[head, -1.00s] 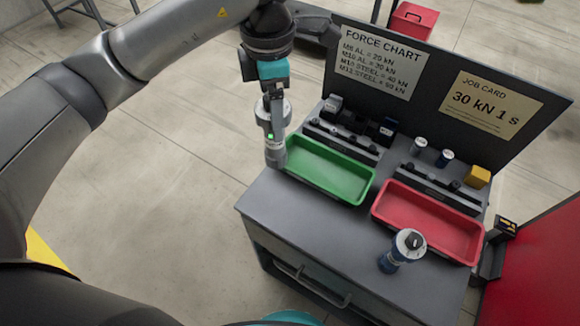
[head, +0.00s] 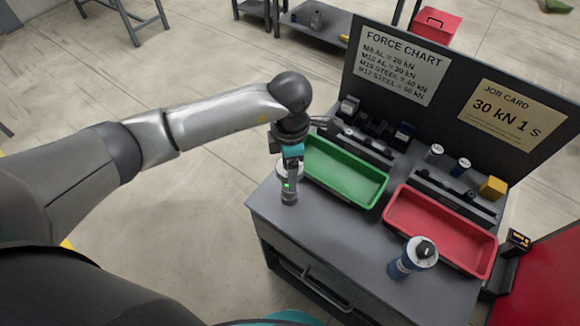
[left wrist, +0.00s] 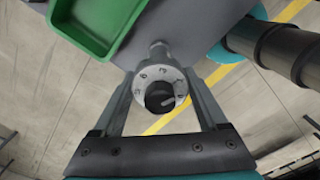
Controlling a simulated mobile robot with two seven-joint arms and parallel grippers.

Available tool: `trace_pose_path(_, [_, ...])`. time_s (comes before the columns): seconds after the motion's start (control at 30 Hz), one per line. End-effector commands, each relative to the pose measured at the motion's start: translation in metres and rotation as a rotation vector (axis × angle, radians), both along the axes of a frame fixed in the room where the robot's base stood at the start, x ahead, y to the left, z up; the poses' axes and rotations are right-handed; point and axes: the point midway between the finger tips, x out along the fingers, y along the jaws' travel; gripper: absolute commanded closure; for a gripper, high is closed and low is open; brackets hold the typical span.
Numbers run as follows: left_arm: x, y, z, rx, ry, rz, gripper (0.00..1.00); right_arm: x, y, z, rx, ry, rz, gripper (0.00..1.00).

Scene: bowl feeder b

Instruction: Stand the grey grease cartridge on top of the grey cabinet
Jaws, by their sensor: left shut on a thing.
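The grey grease cartridge (head: 289,197) is in my left gripper (head: 289,173), over the left edge area of the grey cabinet's top (head: 325,228). It looks about upright in the head view. In the left wrist view the cartridge (left wrist: 158,74) shows its pale round flange and dark centre between the two fingers of my left gripper (left wrist: 160,95), which is shut on it. The cabinet top (left wrist: 185,25) lies behind it. I cannot tell whether its lower end touches the cabinet. My right gripper is not in view.
A green tray (head: 345,201) stands close beside the cartridge. A red tray (head: 440,264), a blue canister with a pale top (head: 401,268) and a yellow block (head: 493,188) are to the right. An upright board (head: 450,62) closes the back. The front-middle of the cabinet top is clear.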

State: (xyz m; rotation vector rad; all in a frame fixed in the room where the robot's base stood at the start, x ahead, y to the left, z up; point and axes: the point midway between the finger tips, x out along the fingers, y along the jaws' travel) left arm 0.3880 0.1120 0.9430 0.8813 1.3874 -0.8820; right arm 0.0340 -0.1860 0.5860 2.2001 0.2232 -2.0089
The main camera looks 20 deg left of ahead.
Motion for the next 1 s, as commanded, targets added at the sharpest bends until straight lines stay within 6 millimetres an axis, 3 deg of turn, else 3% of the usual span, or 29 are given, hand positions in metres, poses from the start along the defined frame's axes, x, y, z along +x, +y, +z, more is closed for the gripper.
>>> trace_pose_path(0.37, [0.001,0.0,-0.005,-0.001,-0.004,0.0,1.0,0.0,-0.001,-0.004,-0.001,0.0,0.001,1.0])
trace_pose_path(0.4, [0.001,0.0,-0.004,-0.001,-0.003,0.001,0.2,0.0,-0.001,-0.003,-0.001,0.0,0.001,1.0])
trace_pose_path(0.57, [0.001,0.0,-0.004,0.0,-0.001,0.001,0.02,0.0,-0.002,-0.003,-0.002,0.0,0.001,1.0])
trace_pose_path(0.87, [0.001,0.0,-0.003,0.0,-0.001,0.001,0.0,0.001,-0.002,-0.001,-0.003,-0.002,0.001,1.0])
trace_pose_path(1.0, [0.002,0.0,0.01,-0.002,-0.005,0.0,0.0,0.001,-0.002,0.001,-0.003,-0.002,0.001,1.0])
